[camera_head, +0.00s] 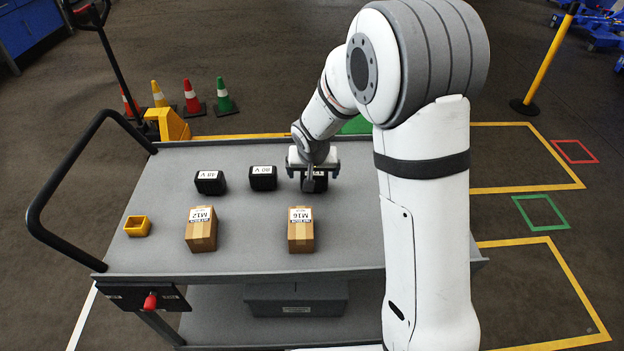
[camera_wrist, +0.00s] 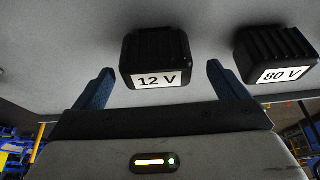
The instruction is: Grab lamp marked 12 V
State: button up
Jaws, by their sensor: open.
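The lamp marked 12 V is a black ribbed block with a white label. In the wrist view the 12 V lamp (camera_wrist: 155,55) lies ahead of and between my two blue fingertips. My gripper (camera_wrist: 160,85) is open, with a gap to either side of the lamp and nothing held. In the head view my gripper (camera_head: 314,172) is over the rightmost black block (camera_head: 318,182) in the back row, which it partly hides along with most of its label. Whether a finger touches the lamp cannot be told.
The 80 V block (camera_head: 262,178) stands just left of my gripper, with another black block (camera_head: 210,182) further left. Cardboard boxes M12 (camera_head: 201,232) and M16 (camera_head: 300,232) and a small yellow bin (camera_head: 137,226) stand nearer the front of the grey cart (camera_head: 250,258).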

jog(key=x, duration=0.4)
jog(key=shift+d+f, duration=0.15)
jog(key=shift+f, duration=0.2)
jog(key=shift+c, duration=0.5)
jog(key=c, duration=1.1)
